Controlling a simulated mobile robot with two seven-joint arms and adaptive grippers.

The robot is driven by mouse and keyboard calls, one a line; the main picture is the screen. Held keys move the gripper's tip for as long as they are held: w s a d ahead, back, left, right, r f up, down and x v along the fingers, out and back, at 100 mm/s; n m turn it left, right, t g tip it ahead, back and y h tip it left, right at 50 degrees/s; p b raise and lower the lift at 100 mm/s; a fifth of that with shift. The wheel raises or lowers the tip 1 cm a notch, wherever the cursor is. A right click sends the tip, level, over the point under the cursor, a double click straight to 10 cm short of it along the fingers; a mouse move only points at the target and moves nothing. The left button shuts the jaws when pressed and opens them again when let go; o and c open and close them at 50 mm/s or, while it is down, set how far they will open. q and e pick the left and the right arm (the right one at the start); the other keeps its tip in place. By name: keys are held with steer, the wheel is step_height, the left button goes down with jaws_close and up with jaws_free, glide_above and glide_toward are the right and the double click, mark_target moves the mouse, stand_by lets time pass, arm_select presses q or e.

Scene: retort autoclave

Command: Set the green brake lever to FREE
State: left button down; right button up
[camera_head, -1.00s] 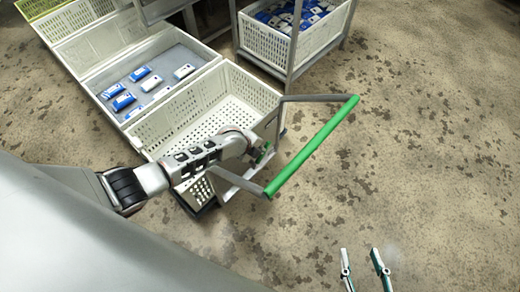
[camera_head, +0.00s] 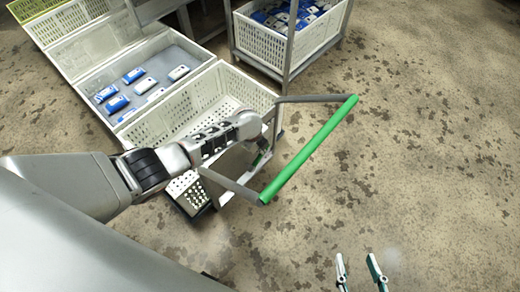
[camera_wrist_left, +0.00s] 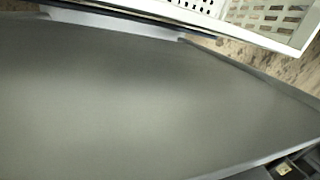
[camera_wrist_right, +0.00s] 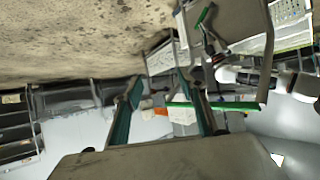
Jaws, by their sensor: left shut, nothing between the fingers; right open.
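My left gripper (camera_head: 259,160) is at the near end of the wheeled cart, under the green push bar (camera_head: 310,150); it is small, shut and empty. A short green piece in the right wrist view (camera_wrist_right: 204,16), likely the brake lever, is close to the left gripper (camera_wrist_right: 214,46). I cannot tell whether they touch, nor read the lever's setting or any FREE mark. The left wrist view is mostly filled by a plain grey surface (camera_wrist_left: 130,90). My right gripper (camera_head: 357,262) is open and empty above the floor, its two fingers also in the right wrist view (camera_wrist_right: 160,82).
The cart carries a white perforated crate (camera_head: 205,100). Behind it a tray (camera_head: 165,62) holds several blue-and-white packs. A rack with another crate (camera_head: 270,42) stands at the back. The stained floor (camera_head: 440,150) to the right is clear.

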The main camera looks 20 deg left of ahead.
arm_select(q)
steer(key=shift+d+f+g+b, duration=0.2)
steer(key=shift+f+g+b, duration=0.15)
steer(key=shift+f, duration=0.4)
steer(key=shift+w+d+f+g+y+b, duration=0.15)
steer(key=shift+w+f+g+y+b, duration=0.35)
steer(key=shift+g+b, duration=0.45)
steer(key=shift+w+r, duration=0.1)
steer(key=shift+w, duration=0.1)
steer(key=shift+w+r+b, duration=0.1)
steer(key=shift+w+b, duration=0.15)
steer(key=shift+b, duration=0.1)
arm_select(e)
steer(key=a, duration=0.1)
steer(key=w+a+r+m, duration=0.1)
steer(key=w+a+m+y, duration=0.1)
steer(key=shift+a+r+t, duration=0.3)
steer(key=shift+r, duration=0.05)
steer(key=shift+s, duration=0.15)
